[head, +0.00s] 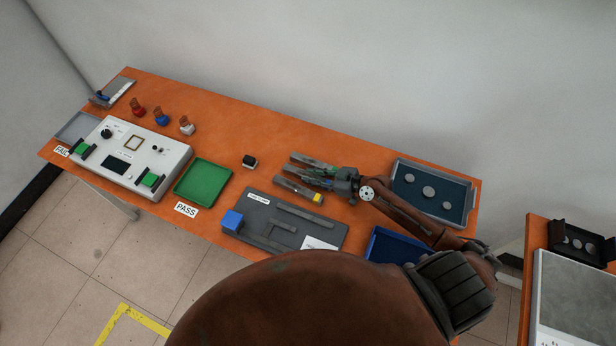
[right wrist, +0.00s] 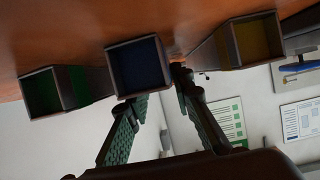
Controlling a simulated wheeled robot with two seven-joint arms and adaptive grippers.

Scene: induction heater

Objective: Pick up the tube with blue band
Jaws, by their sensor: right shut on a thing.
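The tube with blue band (right wrist: 138,66) shows in the right wrist view as a square, open-ended grey tube, dark blue at its end, between the fingers of my right gripper (right wrist: 158,92). My right gripper is shut on it. In the head view the right gripper (head: 318,177) lies low over the row of tubes and hides much of the middle one. A yellow-banded tube (head: 298,189) lies on the near side, and it also shows in the right wrist view (right wrist: 255,40). A green-banded tube (right wrist: 48,92) is on the other side. My left gripper is out of view.
A grey fixture plate (head: 240,212) with a blue block (head: 232,221) is in front of the tubes. A grey tray (head: 468,202) with round discs and a blue bin (head: 385,245) are to the right. A green tray (head: 215,165) and a white heater unit (head: 178,157) are left.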

